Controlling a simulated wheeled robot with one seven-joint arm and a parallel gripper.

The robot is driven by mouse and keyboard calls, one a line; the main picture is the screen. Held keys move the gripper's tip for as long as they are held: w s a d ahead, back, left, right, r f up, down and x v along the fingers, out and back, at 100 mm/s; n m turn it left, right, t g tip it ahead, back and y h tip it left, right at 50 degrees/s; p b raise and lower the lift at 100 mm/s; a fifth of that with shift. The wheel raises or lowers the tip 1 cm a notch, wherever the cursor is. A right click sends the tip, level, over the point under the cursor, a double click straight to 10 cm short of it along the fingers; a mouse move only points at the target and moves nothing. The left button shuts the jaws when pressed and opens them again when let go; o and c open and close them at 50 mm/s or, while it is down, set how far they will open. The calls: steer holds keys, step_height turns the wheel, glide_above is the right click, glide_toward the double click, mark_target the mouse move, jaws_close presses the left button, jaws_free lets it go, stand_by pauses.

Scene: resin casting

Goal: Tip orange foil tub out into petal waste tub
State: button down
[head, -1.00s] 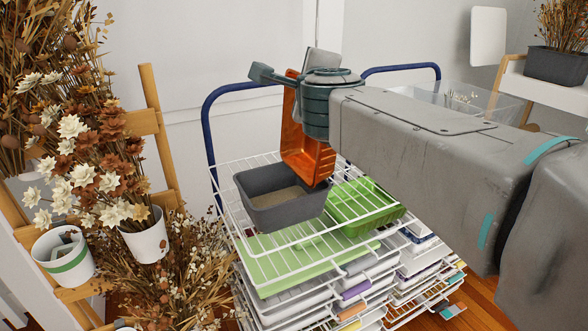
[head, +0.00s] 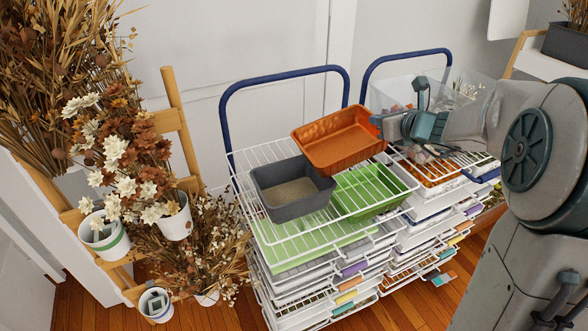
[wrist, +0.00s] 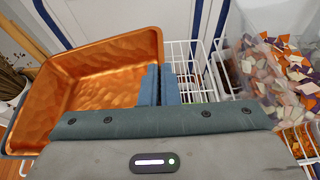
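The orange foil tub (head: 338,140) is in my gripper (head: 380,124), held by its right-hand wall above the back of the white wire rack. It is tilted a little, with its opening upward. In the wrist view the fingers (wrist: 157,86) are closed at the right rim of the orange tub (wrist: 95,75), and its crinkled inside looks bare. A dark grey tub (head: 292,208) with a beige layer inside stands at the rack's left. A green tub (head: 362,207) sits beside it to the right. No label shows which is the petal waste tub.
A clear bin (wrist: 240,65) of coloured scraps stands right of my gripper. The white wire rack (head: 243,160) has stacked trays below and blue handles (head: 222,110) behind. Dried flowers (head: 115,150) on a wooden stand fill the left.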

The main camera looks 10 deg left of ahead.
steer(key=shift+s+a+r, duration=0.2)
steer(key=shift+r+p, duration=1.15)
steer(key=shift+r, duration=0.3)
